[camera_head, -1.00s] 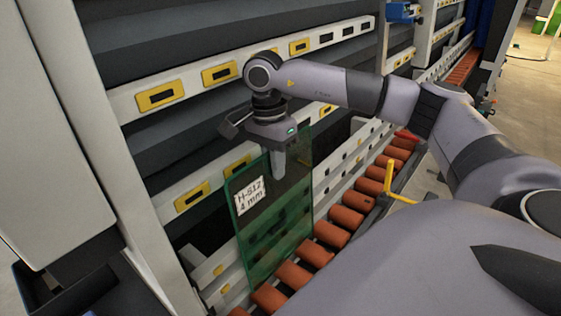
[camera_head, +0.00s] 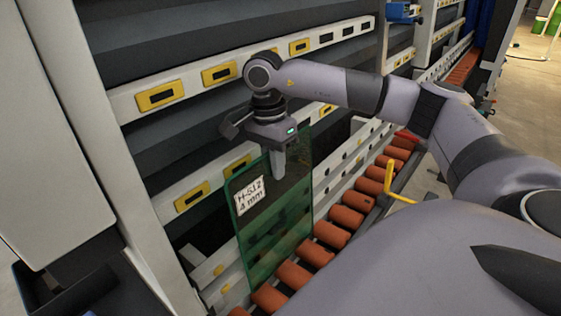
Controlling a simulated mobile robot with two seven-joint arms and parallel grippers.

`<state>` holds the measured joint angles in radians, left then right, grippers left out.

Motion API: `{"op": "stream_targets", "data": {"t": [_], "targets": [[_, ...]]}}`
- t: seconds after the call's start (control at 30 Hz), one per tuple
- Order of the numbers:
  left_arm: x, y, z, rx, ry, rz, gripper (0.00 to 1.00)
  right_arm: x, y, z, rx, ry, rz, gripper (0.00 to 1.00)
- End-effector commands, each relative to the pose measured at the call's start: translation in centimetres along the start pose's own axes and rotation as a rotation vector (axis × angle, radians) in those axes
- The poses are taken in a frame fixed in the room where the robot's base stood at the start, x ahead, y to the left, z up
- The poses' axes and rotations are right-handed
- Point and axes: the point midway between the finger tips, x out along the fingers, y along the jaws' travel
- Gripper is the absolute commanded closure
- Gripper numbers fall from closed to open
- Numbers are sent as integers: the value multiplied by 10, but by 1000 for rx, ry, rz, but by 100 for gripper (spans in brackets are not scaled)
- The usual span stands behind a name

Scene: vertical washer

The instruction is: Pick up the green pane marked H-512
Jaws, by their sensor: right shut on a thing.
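The green pane (camera_head: 285,222) is see-through and carries a white label reading H-512, 4 mm (camera_head: 250,196) near its left edge. It stands nearly upright in front of the washer's rails, its lower edge close to the orange rollers. Whether it touches the rollers is hard to tell. My right gripper (camera_head: 278,172) comes down from above and is shut on the pane's upper edge, with a finger lying over the glass. My left gripper is not in view.
Orange rollers (camera_head: 347,216) run in a slanting row beneath and to the right of the pane. A yellow bracket (camera_head: 392,184) stands beside them. White rails with yellow inserts (camera_head: 221,74) lie close behind my right arm. A grey machine housing (camera_head: 50,120) fills the left.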

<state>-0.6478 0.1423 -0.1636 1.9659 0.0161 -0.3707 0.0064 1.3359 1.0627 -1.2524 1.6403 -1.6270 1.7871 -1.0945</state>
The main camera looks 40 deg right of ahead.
Motion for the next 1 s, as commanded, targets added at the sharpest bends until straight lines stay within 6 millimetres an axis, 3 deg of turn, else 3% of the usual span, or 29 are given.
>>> {"op": "stream_targets", "data": {"t": [0.57, 0.77, 1.0], "targets": [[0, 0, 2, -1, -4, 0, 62, -8, 0, 0, 0, -2, -6, 100], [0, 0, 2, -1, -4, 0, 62, -28, 2, 0, -1, -2, -9, 100], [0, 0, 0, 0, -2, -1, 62, -70, 6, 0, -1, -2, -10, 100]]}}
